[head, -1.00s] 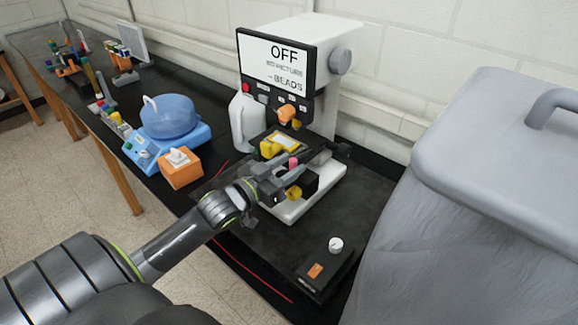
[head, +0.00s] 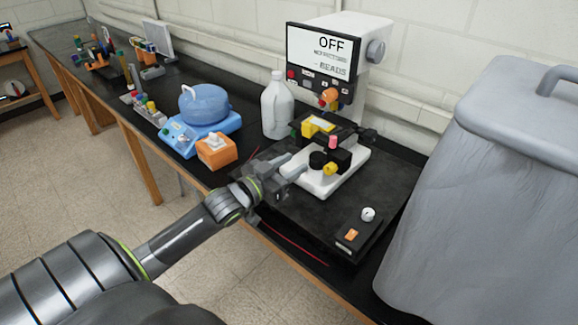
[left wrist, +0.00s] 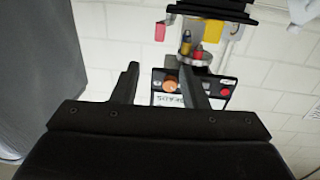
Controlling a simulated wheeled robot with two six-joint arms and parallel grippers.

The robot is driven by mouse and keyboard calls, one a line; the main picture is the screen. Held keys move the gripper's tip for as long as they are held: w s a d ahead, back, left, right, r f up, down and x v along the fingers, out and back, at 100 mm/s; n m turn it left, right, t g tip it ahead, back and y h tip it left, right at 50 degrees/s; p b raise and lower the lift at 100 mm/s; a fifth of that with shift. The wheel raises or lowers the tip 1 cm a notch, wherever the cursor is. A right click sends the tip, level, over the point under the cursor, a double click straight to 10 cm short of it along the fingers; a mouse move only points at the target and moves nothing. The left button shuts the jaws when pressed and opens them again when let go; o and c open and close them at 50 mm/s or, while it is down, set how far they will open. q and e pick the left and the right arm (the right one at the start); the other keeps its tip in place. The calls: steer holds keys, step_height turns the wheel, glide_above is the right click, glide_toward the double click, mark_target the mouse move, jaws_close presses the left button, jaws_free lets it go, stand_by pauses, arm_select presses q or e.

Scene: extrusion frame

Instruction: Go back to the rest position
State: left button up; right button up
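My left gripper (head: 292,168) is just left of the white-based machine (head: 330,178), over the black bench mat. Its fingers are apart with nothing between them; the left wrist view shows both fingers (left wrist: 160,85) spread. The machine carries a yellow part (head: 316,126), a pink knob (head: 333,142) and a yellow knob (head: 330,169). Its screen (head: 319,55) reads OFF. In the left wrist view the machine's button panel (left wrist: 190,88) appears upside down beyond the fingers. My right gripper is not in view.
A grey covered bin (head: 470,200) stands at the right. A control box (head: 357,236) sits near the bench's front edge. A white bottle (head: 278,108), an orange tissue box (head: 216,151) and a blue device (head: 203,110) stand left of the machine. The floor in front is clear.

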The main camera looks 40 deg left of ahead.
arm_select(q)
steer(key=s+d+f+n+g+y, duration=0.1)
steer(key=s+d+f+g+y, duration=0.2)
steer(key=s+f+g, duration=0.6)
steer(key=s+d+f+n+g+y, duration=0.1)
steer(key=s+d+f+g, duration=0.3)
steer(key=s, duration=0.6)
steer(key=s+a+f+g+y, duration=0.1)
steer(key=s+f, duration=0.4)
steer(key=s, duration=0.5)
step_height(320, 180, down, 31)
steer(key=a+g+b, duration=0.1)
steer(key=b, duration=0.7)
steer(key=s+f+b, duration=0.2)
steer(key=s+f, duration=0.3)
steer(key=f, duration=0.3)
steer(key=s+f+g+b, duration=0.1)
steer(key=s+f+b, duration=0.1)
steer(key=s+f, duration=0.2)
steer(key=s+d+f+h+b, duration=0.1)
steer(key=s+f, duration=0.4)
steer(key=f, duration=0.6)
steer(key=shift+s+f+g+b, duration=0.3)
steer(key=shift+s+b, duration=0.05)
steer(key=shift+b, duration=0.4)
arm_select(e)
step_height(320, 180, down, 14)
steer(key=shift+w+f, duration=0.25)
